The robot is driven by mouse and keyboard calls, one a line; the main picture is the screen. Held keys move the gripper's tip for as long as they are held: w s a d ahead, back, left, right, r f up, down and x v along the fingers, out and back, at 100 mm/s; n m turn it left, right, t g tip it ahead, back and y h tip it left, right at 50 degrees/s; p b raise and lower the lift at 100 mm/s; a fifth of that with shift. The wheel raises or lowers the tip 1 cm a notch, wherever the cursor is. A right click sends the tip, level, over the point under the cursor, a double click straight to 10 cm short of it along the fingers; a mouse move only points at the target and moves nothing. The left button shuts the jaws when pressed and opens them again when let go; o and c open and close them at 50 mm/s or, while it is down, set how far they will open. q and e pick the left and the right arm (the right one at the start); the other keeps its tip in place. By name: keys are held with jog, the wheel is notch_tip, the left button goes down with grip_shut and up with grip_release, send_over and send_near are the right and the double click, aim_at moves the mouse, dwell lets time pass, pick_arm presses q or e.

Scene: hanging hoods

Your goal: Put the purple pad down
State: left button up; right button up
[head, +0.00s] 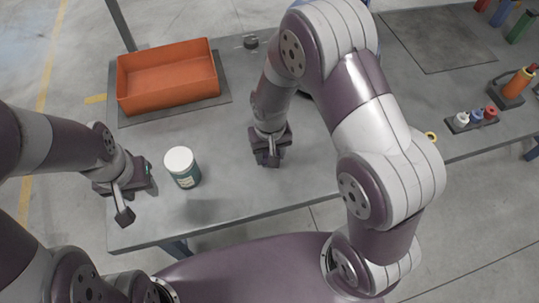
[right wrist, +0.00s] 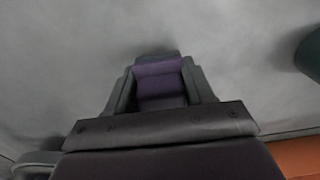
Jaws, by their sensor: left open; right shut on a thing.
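The purple pad (right wrist: 160,82) sits between the two fingers of my right gripper in the right wrist view. That gripper (right wrist: 158,90) is shut on it, with grey table surface beyond the fingertips. In the head view my right gripper (head: 268,160) points down over the middle of the grey table (head: 225,205), and the pad is mostly hidden there. I cannot tell whether the pad touches the table. My left gripper (head: 128,200) is open and empty near the table's left front edge, left of a jar.
The white-lidded teal jar (head: 184,168) stands between my grippers. An orange tray (head: 168,92) lies on a dark mat at the back left. Small bottles (head: 474,118) stand in a holder at the right. The table around my right gripper is clear.

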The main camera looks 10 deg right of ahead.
jog(key=shift+s+f, duration=0.15)
jog(key=shift+f, duration=1)
jog(key=o, duration=1)
jog(key=shift+f, duration=0.1)
notch_tip(320, 180, up, 12)
jog(key=s+d+r+t+p, duration=0.1)
jog(key=s+d+r, duration=0.2)
jog(key=s+d, duration=0.4)
jog(key=shift+s+d+r+p, duration=0.15)
jog(key=shift+s+r+p, duration=0.25)
jog(key=shift+s, duration=0.35)
